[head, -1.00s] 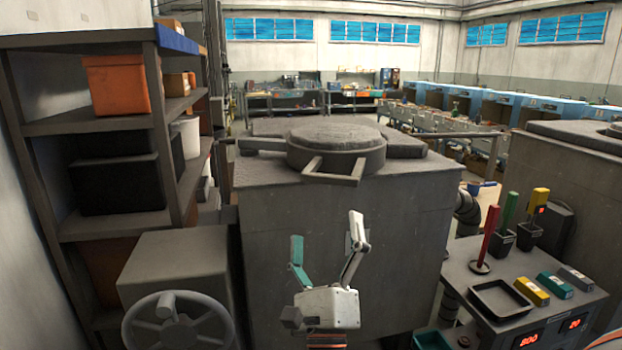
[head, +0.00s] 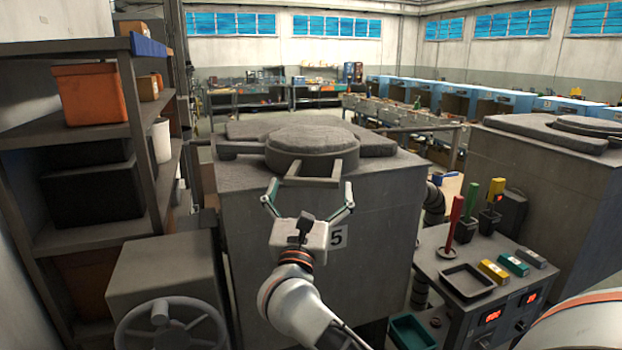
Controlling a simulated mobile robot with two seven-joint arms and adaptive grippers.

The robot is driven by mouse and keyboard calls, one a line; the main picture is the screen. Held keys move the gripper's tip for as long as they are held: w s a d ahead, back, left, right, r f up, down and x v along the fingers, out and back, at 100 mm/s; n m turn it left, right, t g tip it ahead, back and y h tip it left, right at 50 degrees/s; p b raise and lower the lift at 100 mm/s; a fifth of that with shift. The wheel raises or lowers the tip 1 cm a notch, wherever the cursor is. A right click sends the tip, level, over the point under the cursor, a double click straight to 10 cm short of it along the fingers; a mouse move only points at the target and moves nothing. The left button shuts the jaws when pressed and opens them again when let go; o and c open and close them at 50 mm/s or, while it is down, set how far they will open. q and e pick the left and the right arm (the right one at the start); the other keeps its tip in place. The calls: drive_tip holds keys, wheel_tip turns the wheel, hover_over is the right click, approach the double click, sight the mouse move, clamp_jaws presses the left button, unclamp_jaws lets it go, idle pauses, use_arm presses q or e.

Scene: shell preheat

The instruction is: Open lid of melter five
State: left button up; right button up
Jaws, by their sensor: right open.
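Melter five is a large grey block (head: 375,225) with a number 5 plate (head: 337,237) on its front. Its round grey lid (head: 312,136) lies flat on top and looks closed. The lid's handle (head: 312,182), a bar on two short arms, sticks out toward me over the front edge. My right gripper (head: 310,192) is open and empty, pointing at the handle. In the picture its fingertips lie just beyond the two ends of the bar; I cannot tell whether they reach around it. My left gripper is not in view.
A control table (head: 455,305) with a black tray (head: 468,281) and coloured blocks stands at right. Another melter (head: 540,185) is behind it.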

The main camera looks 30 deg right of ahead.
drive_tip(key=shift+w+d+r, duration=0.25)
drive_tip(key=shift+d, duration=0.05)
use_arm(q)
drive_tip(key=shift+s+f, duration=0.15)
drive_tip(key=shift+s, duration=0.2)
use_arm(e)
drive_tip(key=shift+w+d, duration=0.15)
drive_tip(key=shift+w, duration=0.05)
drive_tip(key=c, duration=1.6)
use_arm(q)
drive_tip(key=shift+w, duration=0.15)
